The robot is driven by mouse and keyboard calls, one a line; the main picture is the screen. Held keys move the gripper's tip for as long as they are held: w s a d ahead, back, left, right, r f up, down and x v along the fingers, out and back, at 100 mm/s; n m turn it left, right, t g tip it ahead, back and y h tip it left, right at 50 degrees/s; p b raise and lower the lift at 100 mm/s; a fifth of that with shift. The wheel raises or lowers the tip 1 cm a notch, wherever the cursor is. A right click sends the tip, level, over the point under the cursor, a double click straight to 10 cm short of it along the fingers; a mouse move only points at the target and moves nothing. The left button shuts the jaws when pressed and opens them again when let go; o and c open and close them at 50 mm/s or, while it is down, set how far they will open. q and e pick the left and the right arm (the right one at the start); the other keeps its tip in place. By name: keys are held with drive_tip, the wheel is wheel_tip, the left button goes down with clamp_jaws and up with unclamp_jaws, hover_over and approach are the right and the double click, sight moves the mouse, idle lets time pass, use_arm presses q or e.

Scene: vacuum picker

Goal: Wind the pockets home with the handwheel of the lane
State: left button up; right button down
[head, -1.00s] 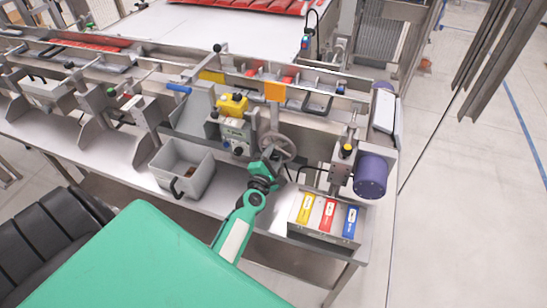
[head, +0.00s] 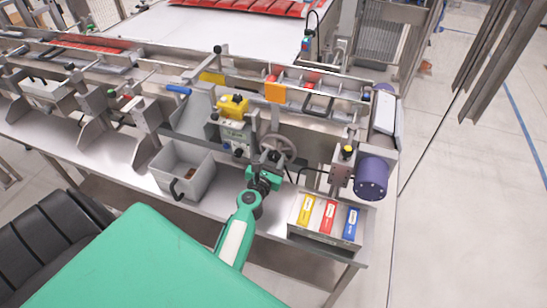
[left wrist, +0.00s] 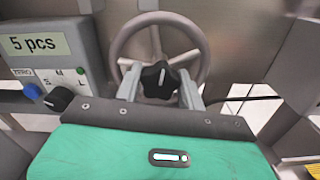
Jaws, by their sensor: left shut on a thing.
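The grey handwheel (head: 277,150) stands on the front of the lane, and its rim shows large in the left wrist view (left wrist: 160,18). A black star knob (left wrist: 160,80) with a white mark sits in front of the wheel. My left gripper (head: 265,170) is at the wheel's front; in the left wrist view its two fingers (left wrist: 160,88) are shut on either side of the star knob. The lane's pockets (head: 295,85) lie behind an orange plate (head: 275,91), with red pieces among them. My right gripper is not in view.
A control box (left wrist: 45,55) reading "5 pcs" stands left of the wheel. A grey bin (head: 185,170) is at the left, a purple motor (head: 370,178) at the right. A box with yellow, red and blue labels (head: 325,222) sits at the front right.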

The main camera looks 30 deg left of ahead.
use_arm(q)
drive_tip(key=shift+f+n, duration=0.1)
drive_tip(key=shift+n, duration=0.8)
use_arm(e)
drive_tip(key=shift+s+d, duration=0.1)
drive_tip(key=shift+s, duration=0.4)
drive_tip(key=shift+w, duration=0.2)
use_arm(q)
drive_tip(key=o, duration=1)
drive_tip(key=shift+c, duration=0.2)
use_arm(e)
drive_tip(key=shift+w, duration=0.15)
use_arm(q)
drive_tip(key=shift+r, duration=0.2)
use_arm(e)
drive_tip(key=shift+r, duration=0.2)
use_arm(q)
drive_tip(key=shift+r+p, duration=0.6)
drive_tip(key=shift+p, duration=0.2)
wheel_tip(320, 180, up, 19)
drive_tip(key=p, duration=1.8)
drive_tip(key=shift+f+p, duration=0.2)
drive_tip(key=shift+p, duration=0.1)
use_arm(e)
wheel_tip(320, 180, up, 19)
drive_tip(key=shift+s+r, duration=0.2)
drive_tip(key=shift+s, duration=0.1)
